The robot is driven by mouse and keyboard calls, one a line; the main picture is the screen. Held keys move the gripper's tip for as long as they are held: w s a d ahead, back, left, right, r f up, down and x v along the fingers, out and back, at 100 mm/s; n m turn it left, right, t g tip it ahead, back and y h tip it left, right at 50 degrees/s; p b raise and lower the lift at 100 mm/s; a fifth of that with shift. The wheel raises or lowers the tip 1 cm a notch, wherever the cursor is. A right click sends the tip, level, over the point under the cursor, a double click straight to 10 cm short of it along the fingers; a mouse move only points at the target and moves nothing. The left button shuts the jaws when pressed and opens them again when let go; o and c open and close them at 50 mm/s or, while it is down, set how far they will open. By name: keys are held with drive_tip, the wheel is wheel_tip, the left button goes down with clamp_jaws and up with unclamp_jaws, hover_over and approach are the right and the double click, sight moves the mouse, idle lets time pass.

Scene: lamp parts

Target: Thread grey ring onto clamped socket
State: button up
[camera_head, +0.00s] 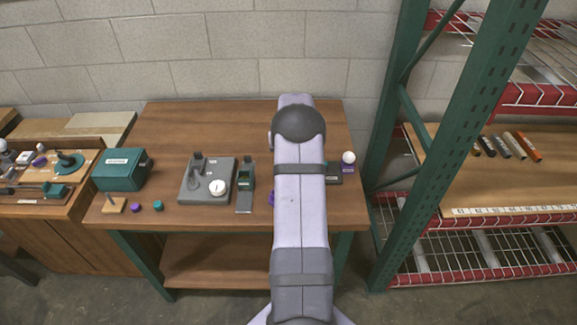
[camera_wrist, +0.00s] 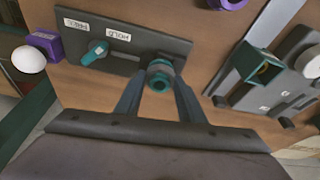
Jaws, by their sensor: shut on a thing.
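In the wrist view, my gripper (camera_wrist: 160,90) reaches up from the bottom, with its two fingers closed around a small round piece at the edge of the dark clamp plate (camera_wrist: 130,67). A grey ring (camera_wrist: 163,64) shows between the fingertips, around or against a teal socket (camera_wrist: 160,84) with a dark open centre. I cannot tell how far the ring sits over the socket. In the head view, my arm hides the gripper, ring and socket; only the clamp plate's right end (camera_head: 335,178) shows.
A white bulb on a purple block (camera_head: 348,162) stands right of the clamp plate. Left of my arm are a dark-and-green holder (camera_head: 245,187), a grey fixture with a dial (camera_head: 190,195) and a teal box (camera_head: 123,170). The back of the table is clear.

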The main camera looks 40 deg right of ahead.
drive_tip(key=shift+a+f, duration=0.1)
drive_tip(key=shift+f, duration=0.1)
drive_tip(key=m, duration=0.3)
drive_tip(key=shift+a+f+g+h, duration=0.1)
drive_tip(key=shift+f+g+h, duration=0.05)
drive_tip(key=shift+g+h, duration=0.2)
drive_tip(key=shift+m+g+h+b, duration=0.35)
drive_tip(key=shift+m+b, duration=0.5)
drive_tip(key=shift+m, duration=1.05)
drive_tip(key=shift+a, duration=0.1)
